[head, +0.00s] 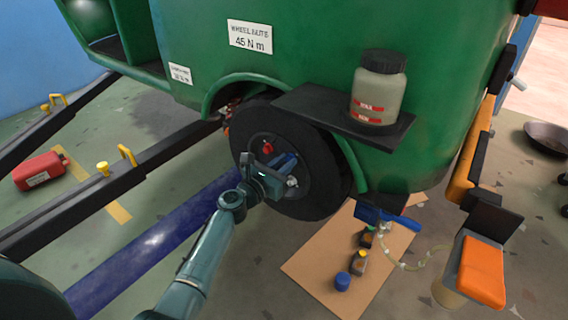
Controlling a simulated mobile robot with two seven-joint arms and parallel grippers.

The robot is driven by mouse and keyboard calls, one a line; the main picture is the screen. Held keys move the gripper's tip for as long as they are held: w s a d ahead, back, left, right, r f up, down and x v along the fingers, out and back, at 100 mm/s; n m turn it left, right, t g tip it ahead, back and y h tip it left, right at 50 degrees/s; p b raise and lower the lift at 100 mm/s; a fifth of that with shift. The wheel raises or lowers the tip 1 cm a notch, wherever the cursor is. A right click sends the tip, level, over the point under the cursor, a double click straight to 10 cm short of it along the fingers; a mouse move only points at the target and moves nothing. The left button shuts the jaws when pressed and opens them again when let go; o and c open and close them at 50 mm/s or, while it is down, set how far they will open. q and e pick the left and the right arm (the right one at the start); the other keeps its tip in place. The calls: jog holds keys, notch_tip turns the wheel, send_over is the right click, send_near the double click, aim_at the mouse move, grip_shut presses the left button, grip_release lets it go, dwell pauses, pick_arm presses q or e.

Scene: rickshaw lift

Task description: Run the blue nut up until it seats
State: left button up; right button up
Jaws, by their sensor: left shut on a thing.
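The wheel (322,178) is a black tyre with a dark hub under the green rickshaw body. A red nut (267,148) shows at the upper left of the hub, and a silver stud or nut (292,182) shows at its lower right. My left gripper (279,171) is at the hub face, shut on the blue nut (286,161), which shows as a blue patch between and beside the fingers. The fingers and wrist cover part of the hub, so how far the nut is from its seat cannot be told. My right gripper is out of view.
A black shelf (320,105) with a fluid bottle (379,88) juts out above the wheel. A cardboard sheet (320,275) with small bottles lies on the floor to the right. A blue beam (150,245) and dark rails (70,200) lie left. A sign reads "Wheel nuts 45 N m".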

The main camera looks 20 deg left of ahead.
pick_arm(q)
grip_shut()
